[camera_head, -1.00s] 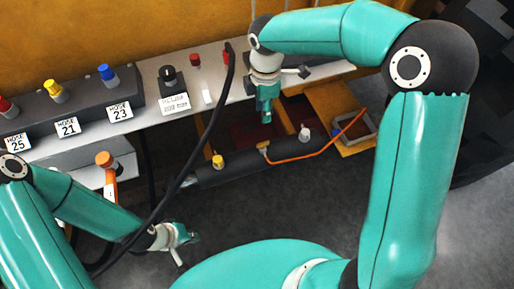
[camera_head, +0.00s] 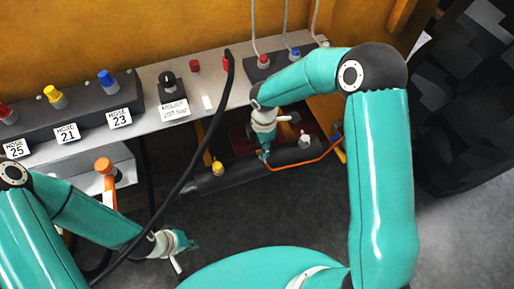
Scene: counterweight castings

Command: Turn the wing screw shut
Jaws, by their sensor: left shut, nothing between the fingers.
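No part is clearly recognisable as the wing screw at this size. A dark cylinder (camera_head: 243,175) lies below the shelf, with a yellow-capped fitting (camera_head: 218,168) and a pale fitting (camera_head: 304,141) on top. In the earlier frame a brass-coloured fitting with an orange line stands between them; my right gripper (camera_head: 265,155) now covers that spot. It points down at the cylinder, at the end of the orange line (camera_head: 300,163). Its fingers are too small and overlapped to read. My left gripper (camera_head: 192,244) is shut and empty, low over the floor, well apart from the cylinder.
A black hose (camera_head: 200,150) crosses in front, close to my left arm. An orange-handled part (camera_head: 104,166) stands at left. Grey floor (camera_head: 235,215) is free.

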